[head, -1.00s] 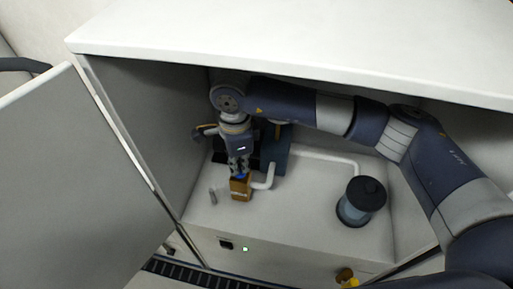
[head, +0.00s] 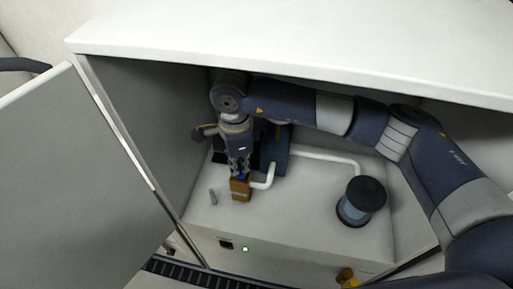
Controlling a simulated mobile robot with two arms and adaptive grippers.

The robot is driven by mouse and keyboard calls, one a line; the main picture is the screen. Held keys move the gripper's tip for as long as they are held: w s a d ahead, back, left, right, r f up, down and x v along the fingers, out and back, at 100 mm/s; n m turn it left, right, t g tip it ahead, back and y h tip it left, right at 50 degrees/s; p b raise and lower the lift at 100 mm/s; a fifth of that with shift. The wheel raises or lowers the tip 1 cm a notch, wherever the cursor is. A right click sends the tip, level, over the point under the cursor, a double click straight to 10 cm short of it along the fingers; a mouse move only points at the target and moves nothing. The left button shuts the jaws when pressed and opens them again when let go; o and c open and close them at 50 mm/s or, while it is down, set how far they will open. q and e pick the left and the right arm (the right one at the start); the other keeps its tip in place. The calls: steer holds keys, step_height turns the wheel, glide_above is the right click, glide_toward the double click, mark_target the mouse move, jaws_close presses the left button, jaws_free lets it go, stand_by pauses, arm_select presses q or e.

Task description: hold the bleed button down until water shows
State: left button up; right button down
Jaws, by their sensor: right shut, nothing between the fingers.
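My right gripper (head: 238,173) points down inside the cabinet, its fingers shut and empty. Its tips are at the top of a small brown block (head: 241,190). A bit of blue, the button (head: 240,177), shows on top of the block at the fingertips. The fingers partly hide it, and I cannot tell how far it is pressed. A white pipe (head: 269,177) bends up beside the block. A clear bluish cylinder with a black lid (head: 363,199) stands at the right. I cannot make out a water level in it. My left gripper is not in view.
The cabinet top (head: 300,45) overhangs my right arm. An open door panel (head: 75,185) stands at the left. A small grey peg (head: 213,197) stands left of the block. The front face has a black switch (head: 226,244), a small light (head: 245,249) and a yellow fitting (head: 347,279).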

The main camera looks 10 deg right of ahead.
stand_by(0.5)
step_height(320, 180, up, 7)
steer(key=shift+r+p, duration=0.1)
steer(key=shift+p, duration=1.15)
stand_by(1.3)
